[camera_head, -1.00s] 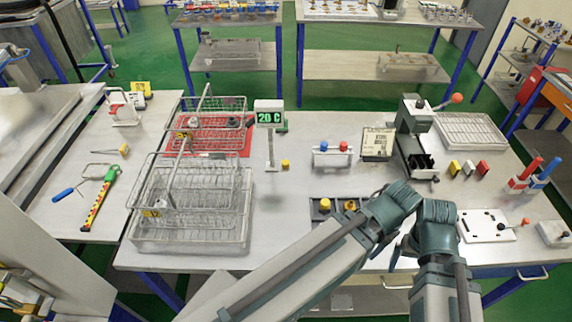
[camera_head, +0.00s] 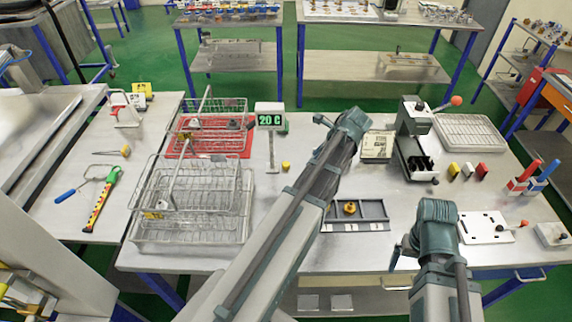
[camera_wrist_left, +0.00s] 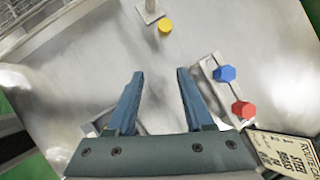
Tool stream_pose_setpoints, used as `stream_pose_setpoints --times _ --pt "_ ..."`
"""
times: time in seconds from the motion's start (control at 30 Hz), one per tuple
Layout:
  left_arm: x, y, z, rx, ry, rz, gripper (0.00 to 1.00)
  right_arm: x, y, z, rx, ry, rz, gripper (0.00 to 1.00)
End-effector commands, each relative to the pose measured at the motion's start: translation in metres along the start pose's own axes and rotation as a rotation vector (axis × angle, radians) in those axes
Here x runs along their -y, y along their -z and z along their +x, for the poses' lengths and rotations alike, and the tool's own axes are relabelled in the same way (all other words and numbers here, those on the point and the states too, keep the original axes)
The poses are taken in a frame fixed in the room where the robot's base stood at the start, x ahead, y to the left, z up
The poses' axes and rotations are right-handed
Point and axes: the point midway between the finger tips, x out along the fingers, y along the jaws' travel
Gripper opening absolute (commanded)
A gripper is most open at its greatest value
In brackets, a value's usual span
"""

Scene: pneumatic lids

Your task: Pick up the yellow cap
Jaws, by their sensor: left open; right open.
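A small yellow cap (camera_head: 286,166) stands on the table right of the foot of the "20 C" display. It also shows near the top of the left wrist view (camera_wrist_left: 165,26). My left gripper (camera_wrist_left: 160,76) is open, with nothing between its fingers. The cap lies beyond its fingertips, apart from them. In the head view my left gripper (camera_head: 336,121) is partly hidden by its own wrist. My right gripper (camera_head: 399,252) is open at the table's front, far from the cap.
A rack with a blue cap (camera_wrist_left: 225,73) and a red cap (camera_wrist_left: 243,109) is beside my left gripper; my arm hides it in the head view. Wire baskets (camera_head: 190,220) stand left. A dark tray (camera_head: 372,211) holds a yellow-brass part (camera_head: 349,208). A press (camera_head: 412,140) stands behind.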

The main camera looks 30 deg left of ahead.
Motion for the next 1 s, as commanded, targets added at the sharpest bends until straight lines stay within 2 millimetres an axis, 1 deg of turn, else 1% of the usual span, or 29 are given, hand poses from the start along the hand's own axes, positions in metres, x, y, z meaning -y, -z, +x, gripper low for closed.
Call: stream_pose_setpoints --times 0.03,0.1,0.2,0.37,0.47,0.57,0.67,0.9,1.0 --pt "0.008 -0.013 0.005 0.017 -0.005 0.04 0.52 0.0 0.0 -0.001 0.0 0.0 0.0 0.95" --pt "0.012 -0.024 0.009 0.034 -0.008 0.09 0.52 0.0 0.0 -0.001 0.0 0.0 0.0 0.95" --pt "0.015 -0.032 0.012 0.048 -0.012 0.129 0.52 0.0 0.0 -0.001 0.0 0.0 0.0 0.95" --pt "0.015 -0.034 0.014 0.05 -0.012 0.14 0.52 0.0 0.0 0.0 0.0 0.0 0.0 0.95" --pt "0.014 -0.033 0.019 0.05 -0.012 0.138 0.52 0.0 0.0 0.004 0.0 0.0 0.0 0.95" --pt "0.014 -0.032 0.028 0.049 -0.012 0.137 0.52 0.001 0.001 0.013 0.0 0.0 0.0 0.95" --pt "0.014 -0.031 0.043 0.049 -0.012 0.137 0.52 0.003 0.002 0.026 0.0 0.0 0.001 0.95" --pt "0.014 -0.033 0.084 0.049 -0.013 0.136 0.52 0.006 0.004 0.061 0.0 0.0 0.002 0.95" --pt "0.014 -0.035 0.096 0.049 -0.012 0.137 0.52 0.007 0.004 0.07 0.0 0.0 0.002 0.95"
